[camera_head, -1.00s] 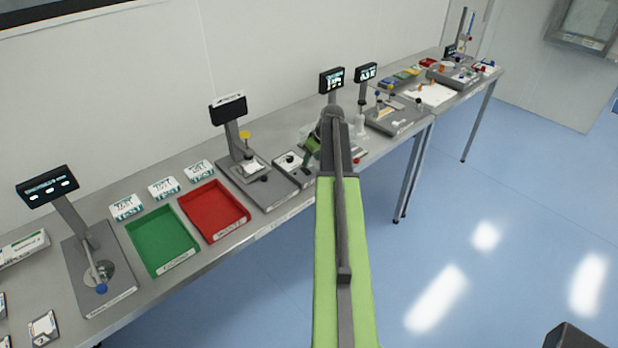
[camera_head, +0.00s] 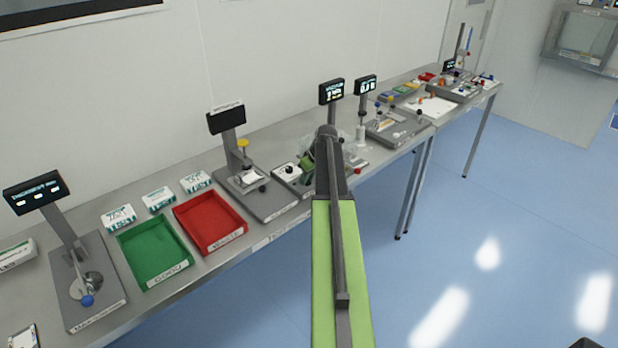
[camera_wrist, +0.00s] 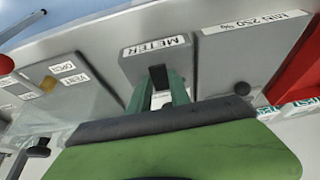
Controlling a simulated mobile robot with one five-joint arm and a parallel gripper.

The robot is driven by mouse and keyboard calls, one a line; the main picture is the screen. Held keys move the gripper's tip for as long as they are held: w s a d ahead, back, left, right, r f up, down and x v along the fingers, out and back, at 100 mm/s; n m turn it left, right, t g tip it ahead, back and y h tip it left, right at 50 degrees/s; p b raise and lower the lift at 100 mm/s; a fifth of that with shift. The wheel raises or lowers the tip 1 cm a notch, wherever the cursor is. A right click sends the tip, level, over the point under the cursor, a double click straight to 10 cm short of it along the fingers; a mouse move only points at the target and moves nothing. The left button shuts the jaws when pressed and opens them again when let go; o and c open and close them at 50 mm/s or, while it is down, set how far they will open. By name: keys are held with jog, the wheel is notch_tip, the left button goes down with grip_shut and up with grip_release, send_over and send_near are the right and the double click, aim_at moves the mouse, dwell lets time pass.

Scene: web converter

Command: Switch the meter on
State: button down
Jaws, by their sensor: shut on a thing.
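The meter is a small grey unit (camera_head: 287,181) with a white top and a black knob, on the bench just left of my gripper (camera_head: 308,162). In the wrist view its grey body (camera_wrist: 143,71) bears a "METER" label (camera_wrist: 153,46). My gripper (camera_wrist: 160,90) reaches over this unit, its green fingers close together around a small dark part. That part seems to be the meter's switch, but the fingers hide most of it. My arm hides much of the gripper in the head view.
A grey stand with a dark screen (camera_head: 226,118) is left of the meter. A red tray (camera_head: 210,222) and a green tray (camera_head: 153,252) lie farther left. A unit labelled "OPEN" and "VENT" (camera_wrist: 60,75) is close beside the meter. The floor in front is clear.

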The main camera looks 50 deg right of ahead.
jog(key=shift+w+d+r+g+p, duration=0.15)
jog(key=shift+w+r+g+p, duration=0.3)
jog(key=shift+g+p, duration=0.45)
jog(key=shift+w+f+g, duration=0.3)
jog(key=shift+w+g, duration=0.05)
jog(key=shift+g, duration=0.75)
jog(key=shift+s+g, duration=0.1)
jog(key=shift+g, duration=0.6)
jog(key=c, duration=1.2)
grip_release()
